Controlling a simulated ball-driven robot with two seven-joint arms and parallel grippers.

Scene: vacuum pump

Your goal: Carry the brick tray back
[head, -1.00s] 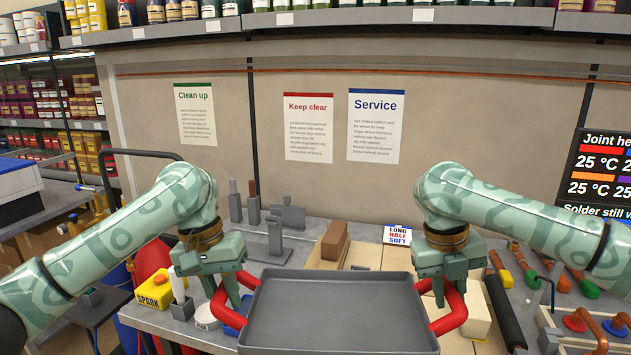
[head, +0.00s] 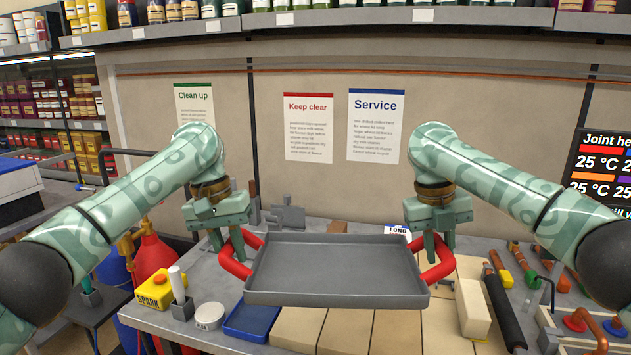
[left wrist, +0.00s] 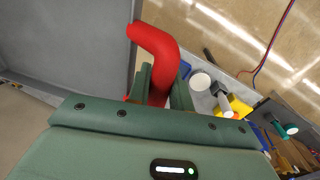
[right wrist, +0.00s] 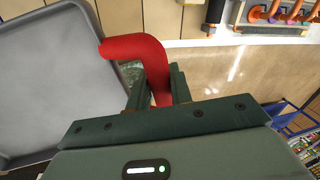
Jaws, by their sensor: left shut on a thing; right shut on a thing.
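The brick tray (head: 335,268) is a dark grey, shallow, empty tray with a red handle at each side. It hangs between my two grippers, raised above the workbench. My left gripper (head: 230,240) is shut on the left red handle (head: 233,266); that handle also shows between its fingers in the left wrist view (left wrist: 160,52). My right gripper (head: 437,240) is shut on the right red handle (head: 440,268), which also shows in the right wrist view (right wrist: 143,50). The tray looks roughly level and hides part of the bench behind it.
Pale bricks (head: 345,330) lie on the bench below the tray. A blue block (head: 252,318), a white round tin (head: 209,316) and a yellow SPARK box (head: 157,290) stand to the left. Pipes and tools lie at the right, near a black bar (head: 504,312).

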